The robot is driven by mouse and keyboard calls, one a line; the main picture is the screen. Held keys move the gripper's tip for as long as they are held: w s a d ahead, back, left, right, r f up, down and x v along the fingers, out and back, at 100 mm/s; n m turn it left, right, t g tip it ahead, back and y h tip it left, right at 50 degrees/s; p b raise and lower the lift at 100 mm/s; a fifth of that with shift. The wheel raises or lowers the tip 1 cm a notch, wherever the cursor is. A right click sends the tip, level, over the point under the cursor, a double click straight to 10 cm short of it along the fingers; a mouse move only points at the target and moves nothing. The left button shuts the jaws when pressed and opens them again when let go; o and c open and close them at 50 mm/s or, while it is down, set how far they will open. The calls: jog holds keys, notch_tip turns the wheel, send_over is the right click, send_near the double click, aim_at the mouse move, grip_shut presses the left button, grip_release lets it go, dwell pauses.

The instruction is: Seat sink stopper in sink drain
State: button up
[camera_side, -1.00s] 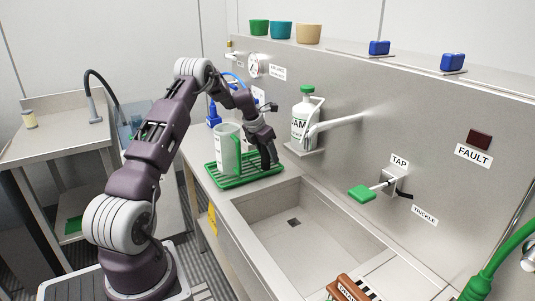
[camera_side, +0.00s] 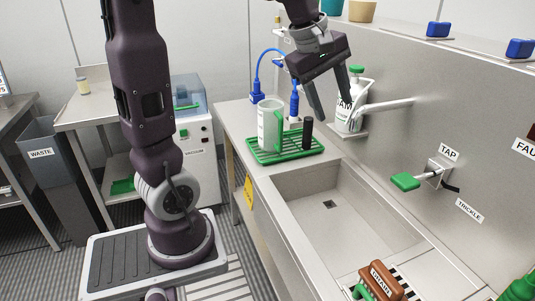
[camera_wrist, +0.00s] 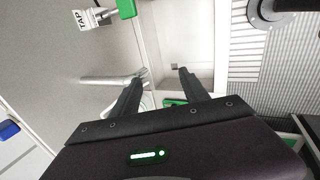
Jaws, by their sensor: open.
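My gripper (camera_side: 333,109) is open and empty, raised above the back of the counter in front of the soap bottle. A black upright cylinder (camera_side: 308,133) stands on the green rack (camera_side: 262,155), below the fingers and apart from them; I cannot tell whether it is the stopper. The sink (camera_side: 296,200) is to the front right of the rack, and its small dark drain (camera_side: 330,204) shows uncovered in the basin floor. In the wrist view, my spread fingers (camera_wrist: 158,82) have nothing between them.
A clear jug with a green handle (camera_side: 269,125) stands on the rack beside the cylinder. The soap bottle (camera_side: 350,112), spout (camera_side: 385,105) and green tap lever (camera_side: 405,181) are along the wall. A brown labelled block (camera_side: 380,280) is at the sink's front. The basin is clear.

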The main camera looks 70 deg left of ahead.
jog(key=s+d+m, duration=0.9)
jog(key=s+m, duration=0.3)
jog(key=s, duration=0.1)
jog(key=shift+d+f+t, duration=0.3)
jog(key=shift+d, duration=0.1)
jog(key=shift+o, duration=0.5)
jog(key=s+d+f+m, duration=0.1)
jog(key=s+f+m, duration=0.2)
jog(key=s+m, duration=0.3)
jog(key=shift+s+d+m, duration=0.3)
jog(key=shift+s, duration=0.1)
